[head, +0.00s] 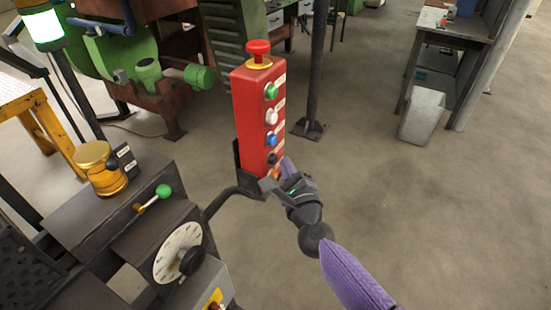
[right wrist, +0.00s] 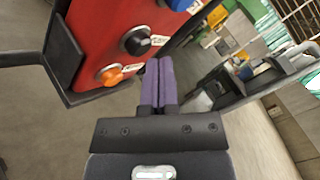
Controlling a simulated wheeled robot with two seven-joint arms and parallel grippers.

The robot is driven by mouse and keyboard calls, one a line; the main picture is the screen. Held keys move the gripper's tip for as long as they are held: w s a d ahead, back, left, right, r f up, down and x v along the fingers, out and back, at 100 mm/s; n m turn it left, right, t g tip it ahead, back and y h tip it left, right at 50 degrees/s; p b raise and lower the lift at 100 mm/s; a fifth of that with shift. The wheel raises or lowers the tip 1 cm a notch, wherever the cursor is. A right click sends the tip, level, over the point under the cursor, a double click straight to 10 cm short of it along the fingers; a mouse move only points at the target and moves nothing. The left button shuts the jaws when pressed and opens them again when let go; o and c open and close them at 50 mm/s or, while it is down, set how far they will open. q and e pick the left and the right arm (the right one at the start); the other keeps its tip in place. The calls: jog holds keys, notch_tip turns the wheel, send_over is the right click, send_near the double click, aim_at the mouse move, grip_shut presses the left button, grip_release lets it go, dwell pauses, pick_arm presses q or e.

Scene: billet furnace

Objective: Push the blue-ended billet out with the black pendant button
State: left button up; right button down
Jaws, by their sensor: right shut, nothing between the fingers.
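The red pendant (head: 249,115) stands upright in the head view, with a red mushroom knob on top and a column of green, white, blue, black and orange buttons. The black button (head: 272,158) is second from the bottom. It shows clearly in the right wrist view (right wrist: 137,41), between the blue button and the orange button (right wrist: 110,75). My right gripper (head: 287,163) is shut and empty, its purple fingers close to the pendant's lower front. In the right wrist view its fingertips (right wrist: 158,64) appear just right of and below the black button; contact cannot be told. No blue-ended billet is visible.
A dark console with a round dial (head: 178,250), a green-knobbed lever (head: 163,191) and a yellow-topped cylinder (head: 95,155) stands left of the pendant. A dark post (head: 318,70) rises behind it. The floor to the right is clear up to a grey bin (head: 422,115).

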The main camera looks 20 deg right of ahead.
pick_arm(q)
jog(key=shift+d, duration=0.2)
pick_arm(e)
jog(key=shift+s+d, duration=0.1)
jog(key=shift+s, duration=0.05)
jog(key=s+d, duration=0.1)
jog(key=s, duration=0.1)
jog(key=s+d, duration=0.1)
jog(key=d, duration=0.1)
jog(key=shift+s+d, duration=0.2)
jog(key=shift+s, duration=0.2)
pick_arm(q)
jog(key=shift+a, duration=0.2)
jog(key=shift+d, duration=0.45)
jog(key=shift+a, duration=0.25)
dwell(0.4)
